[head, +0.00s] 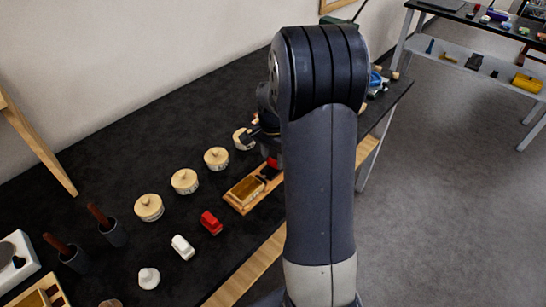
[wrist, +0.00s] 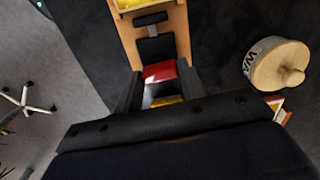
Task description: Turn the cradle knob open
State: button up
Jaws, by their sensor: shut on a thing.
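The cradle is a long wooden board (head: 236,203) on the black bench, carrying a gold block (head: 246,189) and black pads. In the wrist view the board (wrist: 181,45) runs up from my gripper, with black pads (wrist: 155,48) on it. The cradle knob (wrist: 160,71) is red and sits at the near end of the board. My gripper (wrist: 161,88) is shut on it, a dark finger on each side. In the head view the red knob (head: 272,162) shows only partly beside my arm. The knob's underside and how far it is turned are hidden.
Several round jars with wooden lids (head: 185,181) stand in a row left of the cradle; one lid (wrist: 280,66) shows close on the right in the wrist view. A red block (head: 211,222) and a white block (head: 182,246) lie nearer. My arm covers the bench right of the knob.

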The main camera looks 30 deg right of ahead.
aim_at(273, 160)
jog(key=shift+m, duration=0.6)
jog(key=o, duration=1)
notch_tip(273, 160, up, 11)
jog(key=shift+f, duration=0.15)
notch_tip(273, 160, down, 11)
jog(key=shift+r, duration=0.1)
dwell(0.5)
